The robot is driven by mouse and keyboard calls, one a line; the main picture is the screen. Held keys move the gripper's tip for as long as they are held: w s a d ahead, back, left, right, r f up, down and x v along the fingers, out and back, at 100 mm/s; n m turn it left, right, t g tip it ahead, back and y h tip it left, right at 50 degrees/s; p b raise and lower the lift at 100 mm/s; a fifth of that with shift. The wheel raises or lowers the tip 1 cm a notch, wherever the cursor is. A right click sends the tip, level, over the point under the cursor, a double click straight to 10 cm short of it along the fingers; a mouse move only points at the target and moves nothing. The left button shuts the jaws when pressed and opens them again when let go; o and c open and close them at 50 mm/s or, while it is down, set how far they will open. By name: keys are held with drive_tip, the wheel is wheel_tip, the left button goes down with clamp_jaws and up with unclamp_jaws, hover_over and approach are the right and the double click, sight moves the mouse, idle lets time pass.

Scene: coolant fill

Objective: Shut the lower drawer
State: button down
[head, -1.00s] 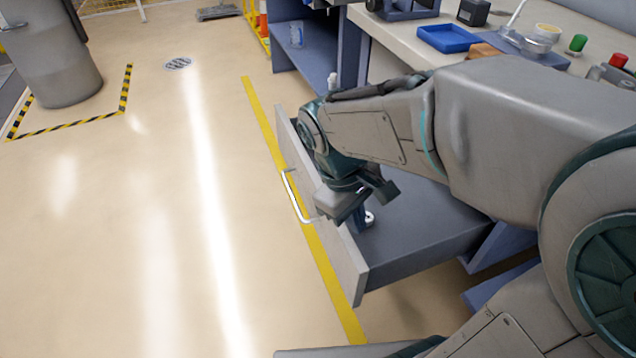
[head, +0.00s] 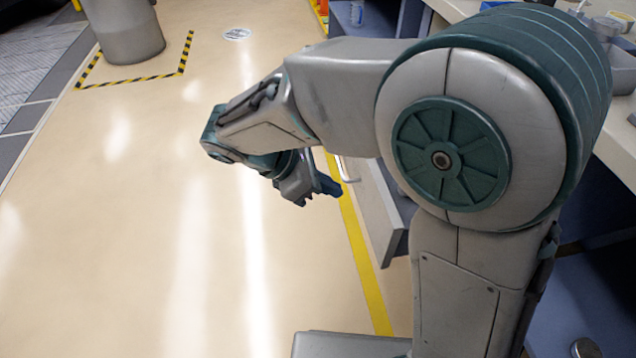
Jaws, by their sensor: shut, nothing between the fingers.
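One pulled-out drawer shows, with a light grey front panel (head: 372,212) and a blue-grey side; I take it as the lower drawer. Its pale bar handle (head: 347,170) shows on the outer face, partly behind my gripper. My arm hides most of the drawer's inside and the rear of it, so how far it stands out is hard to tell. My gripper (head: 326,187) is shut and empty, out on the floor side of the front panel, close to the handle. I cannot tell whether it touches the drawer.
A yellow floor line (head: 362,250) runs below the drawer front. The floor (head: 190,220) to the left is clear. A grey bin (head: 125,30) stands far left inside black-and-yellow tape. The workbench (head: 618,150) is at the right, largely behind my arm.

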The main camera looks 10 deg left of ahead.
sight(379, 199)
drive_tip(key=d+f+b, duration=0.1)
drive_tip(key=d, duration=0.1)
drive_tip(key=w+d+f+b, duration=0.1)
drive_tip(key=d, duration=0.1)
drive_tip(key=d+f+b, duration=0.1)
drive_tip(key=d, duration=0.1)
drive_tip(key=shift+w+f, duration=0.2)
drive_tip(key=shift+w, duration=0.15)
drive_tip(key=shift+w+d+r, duration=0.15)
drive_tip(key=shift+d, duration=0.35)
